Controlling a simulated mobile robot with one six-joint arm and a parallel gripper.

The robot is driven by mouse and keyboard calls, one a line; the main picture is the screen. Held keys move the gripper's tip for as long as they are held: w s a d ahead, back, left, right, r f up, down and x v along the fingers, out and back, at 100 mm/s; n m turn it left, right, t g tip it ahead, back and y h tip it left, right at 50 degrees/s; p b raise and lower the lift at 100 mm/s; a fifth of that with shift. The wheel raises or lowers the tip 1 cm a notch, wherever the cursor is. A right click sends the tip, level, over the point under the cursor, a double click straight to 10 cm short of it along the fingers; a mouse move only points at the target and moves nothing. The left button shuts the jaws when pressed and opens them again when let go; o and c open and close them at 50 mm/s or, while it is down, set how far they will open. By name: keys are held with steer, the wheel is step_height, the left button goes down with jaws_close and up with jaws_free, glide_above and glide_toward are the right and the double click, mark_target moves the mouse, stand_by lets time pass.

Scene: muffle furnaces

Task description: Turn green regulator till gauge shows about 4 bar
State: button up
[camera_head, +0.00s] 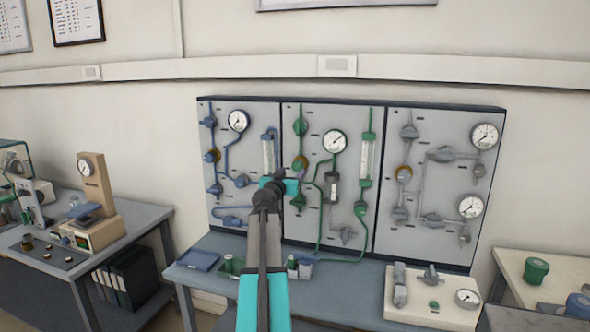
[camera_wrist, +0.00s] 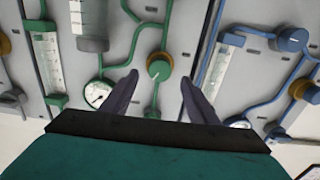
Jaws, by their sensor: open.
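The green regulator is a round green knob with an ochre ring on the middle panel. It shows in the head view (camera_head: 300,163) and in the wrist view (camera_wrist: 159,66). The white round gauge (camera_head: 335,141) is up and right of it in the head view and also shows in part in the wrist view (camera_wrist: 97,92). Its reading is too small to tell. My gripper (camera_wrist: 159,77) is open, its dark fingers apart with the regulator in the gap between their tips in the wrist view. I see no contact. In the head view my arm hides part of the panel below the regulator.
A green valve (camera_head: 300,127), a flowmeter (camera_head: 366,157) and green pipes lie around the regulator. A blue panel (camera_head: 225,130) is on the left and a grey panel (camera_head: 430,115) on the right. The bench (camera_head: 340,295) below holds a white valve box (camera_head: 425,310).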

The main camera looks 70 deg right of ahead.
mark_target(297, 168)
steer(key=shift+w+d+p, duration=0.15)
steer(key=shift+d+p, duration=0.35)
steer(key=shift+d, duration=2.2)
steer(key=c, duration=1)
